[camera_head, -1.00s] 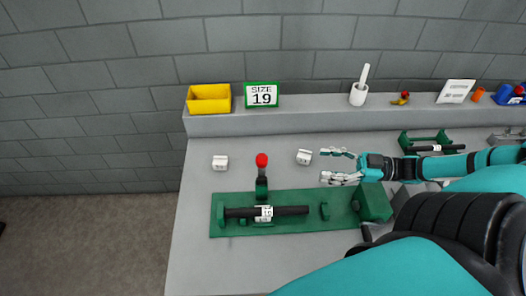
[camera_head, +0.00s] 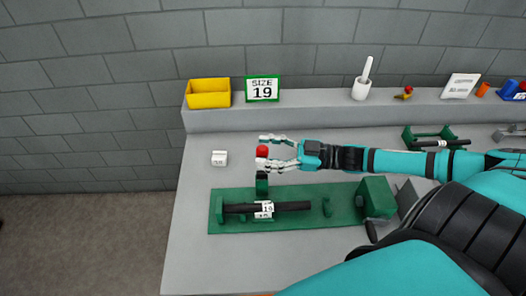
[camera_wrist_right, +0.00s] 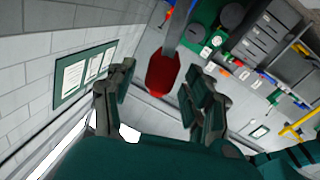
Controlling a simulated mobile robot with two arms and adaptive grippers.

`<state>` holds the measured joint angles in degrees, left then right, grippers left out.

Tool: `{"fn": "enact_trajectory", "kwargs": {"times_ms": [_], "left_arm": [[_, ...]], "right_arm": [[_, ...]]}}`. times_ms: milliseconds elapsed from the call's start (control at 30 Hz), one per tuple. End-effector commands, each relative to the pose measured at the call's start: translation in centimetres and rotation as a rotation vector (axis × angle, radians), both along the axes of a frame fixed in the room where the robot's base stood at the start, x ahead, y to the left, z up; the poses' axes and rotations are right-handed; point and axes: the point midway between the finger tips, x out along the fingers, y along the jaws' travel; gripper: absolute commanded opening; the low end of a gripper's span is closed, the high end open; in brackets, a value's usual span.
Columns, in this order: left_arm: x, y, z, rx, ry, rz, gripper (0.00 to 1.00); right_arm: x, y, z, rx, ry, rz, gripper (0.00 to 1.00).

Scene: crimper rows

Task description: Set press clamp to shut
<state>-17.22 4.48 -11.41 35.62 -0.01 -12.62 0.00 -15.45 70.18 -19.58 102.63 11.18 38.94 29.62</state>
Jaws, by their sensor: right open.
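The green press clamp (camera_head: 290,222) lies on the grey bench with a dark rod (camera_head: 290,206) along it, bearing a white tag marked 19 (camera_head: 264,209). Its lever stands upright at the rear left, topped by a red knob (camera_head: 261,151). My right gripper (camera_head: 268,150) is open, reaching in from the right, with a finger on either side of the knob. In the right wrist view the red knob (camera_wrist_right: 163,74) and its grey stem show between the spread fingers; contact cannot be told. My left gripper is not in view.
A white block (camera_head: 219,158) sits left of the lever. On the rear ledge stand a yellow bin (camera_head: 209,95), a "SIZE 19" sign (camera_head: 262,89) and a white cup (camera_head: 361,88). Another green fixture (camera_head: 432,138) lies to the right, behind my arm.

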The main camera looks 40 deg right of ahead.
Motion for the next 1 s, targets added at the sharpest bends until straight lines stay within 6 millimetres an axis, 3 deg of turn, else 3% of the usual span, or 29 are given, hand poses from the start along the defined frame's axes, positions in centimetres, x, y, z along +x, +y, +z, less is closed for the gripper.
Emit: {"fn": "enact_trajectory", "kwargs": {"times_ms": [467, 867, 1000], "left_arm": [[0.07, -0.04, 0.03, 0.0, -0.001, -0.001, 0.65], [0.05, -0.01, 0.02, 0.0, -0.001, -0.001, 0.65], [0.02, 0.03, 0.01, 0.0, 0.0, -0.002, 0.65]], "right_arm": [[0.73, 0.9, 0.04, 0.0, -0.001, 0.001, 0.53], [0.72, 0.87, 0.03, 0.0, -0.001, 0.001, 0.01], [0.72, 0.87, 0.04, 0.0, -0.001, 0.001, 0.0]]}}
